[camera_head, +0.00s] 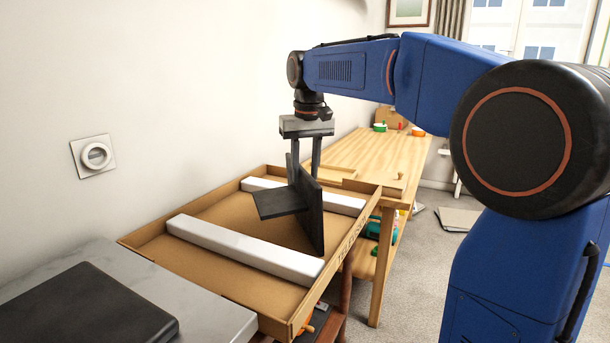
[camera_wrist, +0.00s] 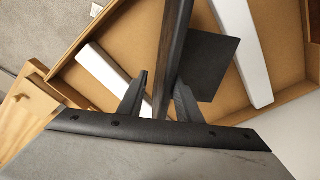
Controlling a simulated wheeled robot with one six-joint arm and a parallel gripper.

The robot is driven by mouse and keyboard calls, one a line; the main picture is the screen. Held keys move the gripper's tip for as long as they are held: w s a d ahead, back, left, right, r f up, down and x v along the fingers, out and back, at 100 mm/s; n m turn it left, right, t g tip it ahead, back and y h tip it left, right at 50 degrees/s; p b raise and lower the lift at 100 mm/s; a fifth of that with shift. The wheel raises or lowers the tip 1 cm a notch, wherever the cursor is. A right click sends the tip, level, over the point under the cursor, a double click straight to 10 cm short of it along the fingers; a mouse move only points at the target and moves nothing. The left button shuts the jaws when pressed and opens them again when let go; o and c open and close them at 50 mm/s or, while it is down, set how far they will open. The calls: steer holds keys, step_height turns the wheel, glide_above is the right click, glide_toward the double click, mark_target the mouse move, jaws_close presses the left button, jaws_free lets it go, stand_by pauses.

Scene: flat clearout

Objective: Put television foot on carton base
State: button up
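The television foot (camera_head: 309,211) is a dark grey piece with a tall flat plate and a shorter plate sticking out to the left. My gripper (camera_head: 306,171) points down with its fingers on either side of the tall plate and appears shut on it. In the wrist view the foot (camera_wrist: 208,67) stands between the two dark fingers of my gripper (camera_wrist: 160,92). The carton base (camera_head: 190,262) is a shallow, open brown tray below the foot. The foot overlaps the tray's right part; whether its lower edge touches anything is hard to tell.
Two white bars, a near one (camera_head: 240,248) and a far one (camera_head: 335,200), lie across the carton. A grey surface with a black flat slab (camera_head: 85,312) is at the near left. A wooden bench (camera_head: 375,157) stands behind. A wall socket (camera_head: 94,156) is at left.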

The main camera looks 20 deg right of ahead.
step_height(320, 180, up, 11)
steer(key=s, duration=0.1)
steer(key=shift+s, duration=0.2)
steer(key=s+d+f+t, duration=0.1)
steer(key=s+d+f, duration=0.1)
steer(key=s+f, duration=1.4)
steer(key=s+d+f+t, duration=0.2)
steer(key=s+d+f, duration=0.1)
steer(key=s+f, duration=1.2)
steer(key=shift+s+f, duration=0.35)
steer(key=shift+s, duration=0.15)
steer(key=shift+a, duration=0.1)
